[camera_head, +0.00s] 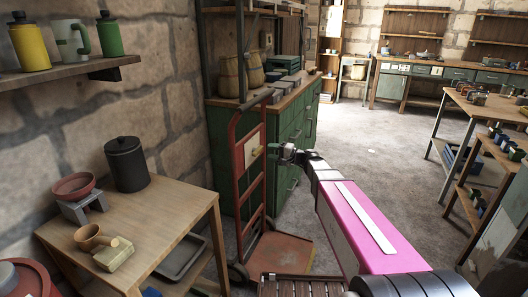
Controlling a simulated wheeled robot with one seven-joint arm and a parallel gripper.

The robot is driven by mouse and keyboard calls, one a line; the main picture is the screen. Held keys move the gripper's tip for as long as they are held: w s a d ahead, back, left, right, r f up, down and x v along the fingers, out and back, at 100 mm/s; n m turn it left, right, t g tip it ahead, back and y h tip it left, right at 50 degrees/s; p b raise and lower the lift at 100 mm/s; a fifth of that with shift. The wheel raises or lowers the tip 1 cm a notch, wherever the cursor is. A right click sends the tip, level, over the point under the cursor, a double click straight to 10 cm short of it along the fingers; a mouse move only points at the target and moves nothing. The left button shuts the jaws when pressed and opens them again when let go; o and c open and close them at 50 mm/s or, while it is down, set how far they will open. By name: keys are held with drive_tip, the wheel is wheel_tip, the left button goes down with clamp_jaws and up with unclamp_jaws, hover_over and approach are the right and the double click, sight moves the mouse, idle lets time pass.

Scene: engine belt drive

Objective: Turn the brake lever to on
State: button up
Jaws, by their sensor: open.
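My gripper (278,151) is small in the view, at the end of my arm near the picture's centre. Its fingers point left and are open. Just left of them is a pale plate with a small wooden knob (256,152), fixed to the upright frame of a red hand truck (264,194). A dark bar (257,98) slants across the top of the truck. I cannot tell for certain which part is the brake lever, or whether the fingers touch anything.
A green cabinet (302,130) stands behind the truck, against the stone wall. A wooden table (165,205) with a black canister (126,164) is at left. Shelving and a bench stand at right. Grey floor (375,140) is free between.

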drive_tip(key=shift+v, duration=2.45)
